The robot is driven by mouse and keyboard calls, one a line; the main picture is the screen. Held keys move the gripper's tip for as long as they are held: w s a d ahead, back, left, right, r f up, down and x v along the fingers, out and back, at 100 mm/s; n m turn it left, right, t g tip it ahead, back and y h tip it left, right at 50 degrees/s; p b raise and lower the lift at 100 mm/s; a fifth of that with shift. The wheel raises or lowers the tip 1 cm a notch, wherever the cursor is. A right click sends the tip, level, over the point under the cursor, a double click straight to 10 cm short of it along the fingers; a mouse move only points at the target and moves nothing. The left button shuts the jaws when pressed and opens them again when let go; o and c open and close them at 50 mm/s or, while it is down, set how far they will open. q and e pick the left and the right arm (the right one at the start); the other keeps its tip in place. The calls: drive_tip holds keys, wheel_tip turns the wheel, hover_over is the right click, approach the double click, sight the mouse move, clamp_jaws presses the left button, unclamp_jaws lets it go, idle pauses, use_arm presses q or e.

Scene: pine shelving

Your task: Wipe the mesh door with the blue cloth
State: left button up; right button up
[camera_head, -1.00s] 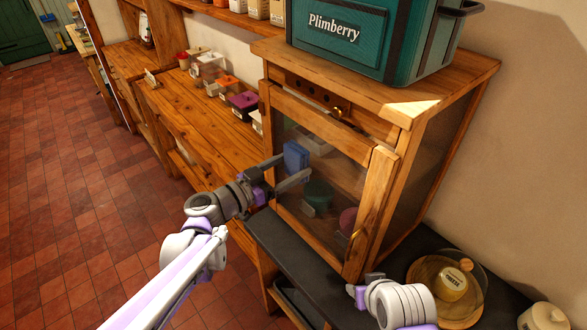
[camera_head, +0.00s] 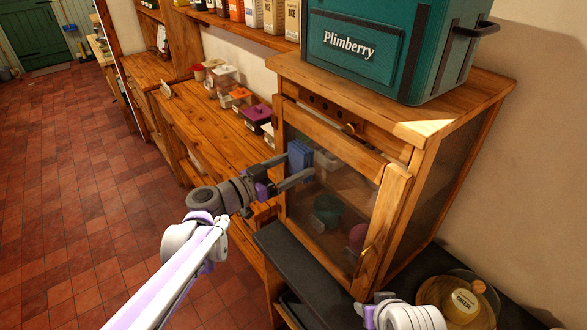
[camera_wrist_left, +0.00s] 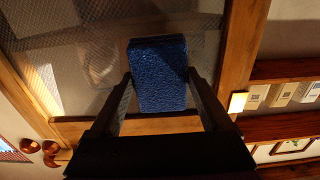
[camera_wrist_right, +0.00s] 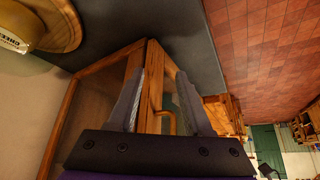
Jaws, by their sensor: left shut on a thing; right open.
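The mesh door (camera_head: 345,190) is the wood-framed front of the pine cabinet, and it looks shut or nearly so. My left gripper (camera_head: 293,170) is shut on the blue cloth (camera_head: 300,158), a folded block held at the mesh's left part. In the left wrist view the cloth (camera_wrist_left: 158,75) sits between both fingers in front of the mesh; whether it touches cannot be told. My right gripper (camera_wrist_right: 162,100) is open and empty in its wrist view, facing the cabinet's frame and a curved handle (camera_wrist_right: 165,118). In the head view its fingertips are not clear at the bottom edge.
A teal Plimberry bag (camera_head: 385,45) stands on the cabinet top (camera_head: 450,105). A cheese (camera_head: 462,303) under a clear dome stands on the dark counter (camera_head: 305,270) at the right. Tubs (camera_head: 327,208) show behind the mesh. A wooden shelf with small boxes (camera_head: 225,120) runs left.

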sight(346, 192)
use_arm(q)
drive_tip(key=shift+s+d, duration=1.35)
drive_tip(key=shift+s, duration=0.5)
drive_tip(key=shift+s+d, duration=1.3)
drive_tip(key=shift+s, duration=0.5)
drive_tip(key=shift+s+d, duration=1.35)
drive_tip(key=shift+s, duration=0.5)
drive_tip(key=shift+w, duration=0.1)
drive_tip(key=shift+w+a, duration=1.35)
drive_tip(key=shift+w, duration=0.5)
drive_tip(key=shift+w+a, duration=1.4)
drive_tip(key=shift+w, duration=0.45)
drive_tip(key=shift+w+a, duration=1.35)
drive_tip(key=shift+w, duration=0.5)
drive_tip(key=v, duration=0.6)
drive_tip(key=shift+s, duration=0.1)
